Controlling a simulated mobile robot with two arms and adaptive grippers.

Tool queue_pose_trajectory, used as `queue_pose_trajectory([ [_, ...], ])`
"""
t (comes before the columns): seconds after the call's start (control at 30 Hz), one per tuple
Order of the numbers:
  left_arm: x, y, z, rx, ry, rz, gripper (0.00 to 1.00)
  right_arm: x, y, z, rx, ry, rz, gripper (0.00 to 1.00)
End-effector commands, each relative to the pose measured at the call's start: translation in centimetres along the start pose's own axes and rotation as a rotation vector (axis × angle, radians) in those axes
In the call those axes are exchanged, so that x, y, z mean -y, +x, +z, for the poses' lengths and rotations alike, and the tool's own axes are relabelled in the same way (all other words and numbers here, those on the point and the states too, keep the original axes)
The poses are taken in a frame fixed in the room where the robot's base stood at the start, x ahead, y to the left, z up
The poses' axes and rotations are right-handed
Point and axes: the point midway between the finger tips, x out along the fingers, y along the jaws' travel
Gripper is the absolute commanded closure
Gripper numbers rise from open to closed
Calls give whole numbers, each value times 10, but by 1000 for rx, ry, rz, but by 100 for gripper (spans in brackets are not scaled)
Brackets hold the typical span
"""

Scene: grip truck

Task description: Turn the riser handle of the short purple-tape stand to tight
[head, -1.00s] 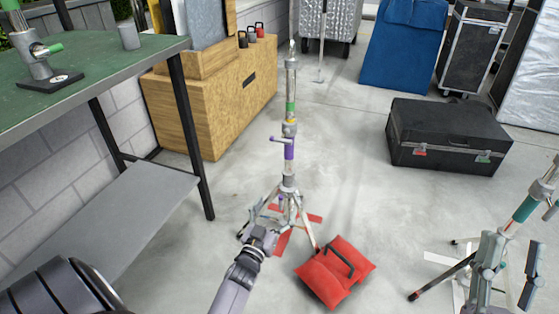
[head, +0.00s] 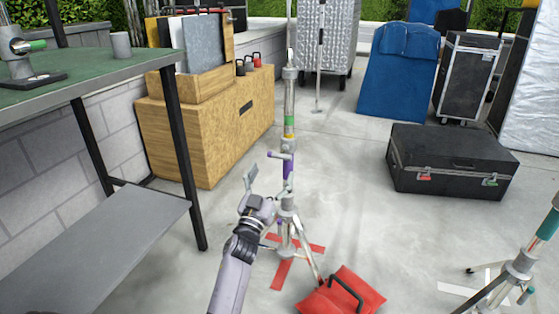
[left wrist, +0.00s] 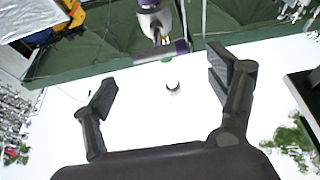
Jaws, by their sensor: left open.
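The short stand with purple tape (head: 288,168) stands upright in the middle of the head view. Its riser handle (head: 279,156) is a short bar with a purple end, sticking out left of the post above the tape. My left gripper (head: 268,184) is open and empty, just below and left of the handle and close to the post. In the left wrist view the purple bar (left wrist: 160,51) lies across the top, between and beyond my spread fingers (left wrist: 163,86), apart from them. My right gripper is not in view.
A green-topped bench (head: 120,68) is at left, a wooden crate (head: 200,140) behind. A second stand with teal tape (head: 548,224) is at right. A black case (head: 450,160) lies beyond clear floor.

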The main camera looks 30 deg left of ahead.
Motion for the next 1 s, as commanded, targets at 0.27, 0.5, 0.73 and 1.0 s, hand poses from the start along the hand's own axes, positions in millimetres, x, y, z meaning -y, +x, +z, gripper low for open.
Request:
queue_pose_trajectory([
  [0.27, 0, 52, 1, -2, 1, 0, 20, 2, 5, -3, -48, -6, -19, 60],
  [0.5, 0, 71, 1, 0, 0, 0, 20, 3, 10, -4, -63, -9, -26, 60],
  [0.73, 0, 72, 0, 1, 0, 0, 20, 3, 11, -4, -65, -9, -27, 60],
  [1.0, 0, 72, 0, 1, 0, 0, 35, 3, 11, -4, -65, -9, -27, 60],
])
